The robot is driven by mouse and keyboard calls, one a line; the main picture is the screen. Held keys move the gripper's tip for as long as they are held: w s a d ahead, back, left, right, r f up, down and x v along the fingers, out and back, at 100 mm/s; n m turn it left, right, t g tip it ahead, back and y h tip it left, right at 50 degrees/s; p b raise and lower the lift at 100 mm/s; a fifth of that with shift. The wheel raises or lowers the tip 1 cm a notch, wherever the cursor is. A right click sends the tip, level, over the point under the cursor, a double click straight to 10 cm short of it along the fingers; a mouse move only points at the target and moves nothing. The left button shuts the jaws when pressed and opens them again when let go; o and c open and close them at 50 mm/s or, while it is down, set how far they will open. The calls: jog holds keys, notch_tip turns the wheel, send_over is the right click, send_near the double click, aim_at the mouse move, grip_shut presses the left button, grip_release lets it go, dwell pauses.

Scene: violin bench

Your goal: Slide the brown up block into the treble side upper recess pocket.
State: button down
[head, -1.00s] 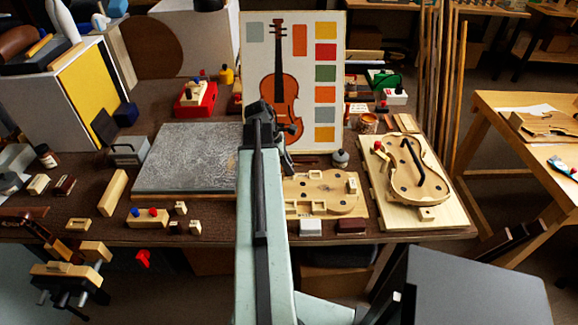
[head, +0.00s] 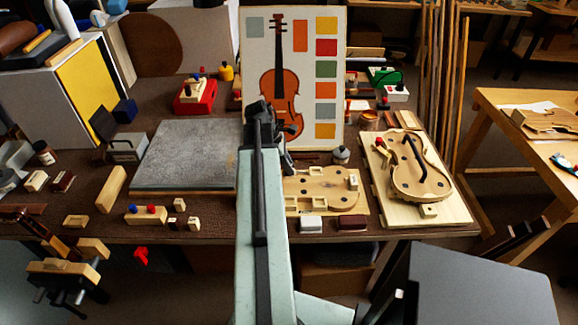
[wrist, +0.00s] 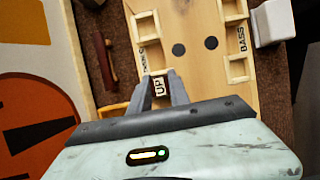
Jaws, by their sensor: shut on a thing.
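In the wrist view, my gripper (wrist: 165,90) is shut on the up block (wrist: 159,86), whose face shows "UP" in dark letters on a pale label. The fingers hide most of the block. It is over the end part of the pale wooden mould (wrist: 195,75), close to the treble side upper recess pocket (wrist: 145,28), a raised frame on the left edge. I cannot tell whether block and mould touch. The side marked "BASS" is on the right. In the head view, the mould (head: 328,178) lies right of my arm, which hides the gripper and block.
A white block (head: 311,225) and a dark brown block (head: 352,223) lie at the mould's near edge. A violin body board (head: 460,212) is on the right, a grey slab (head: 185,155) on the left. The violin chart (head: 335,80) stands close behind.

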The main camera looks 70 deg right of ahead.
jog(key=shift+f, duration=0.3)
jog(key=c, duration=1.1)
grip_release()
jog(key=shift+c, duration=0.2)
jog(key=shift+r, duration=0.1)
jog(key=p+v, duration=0.7)
jog(key=shift+w+r, duration=0.2)
jog(key=shift+r, duration=0.15)
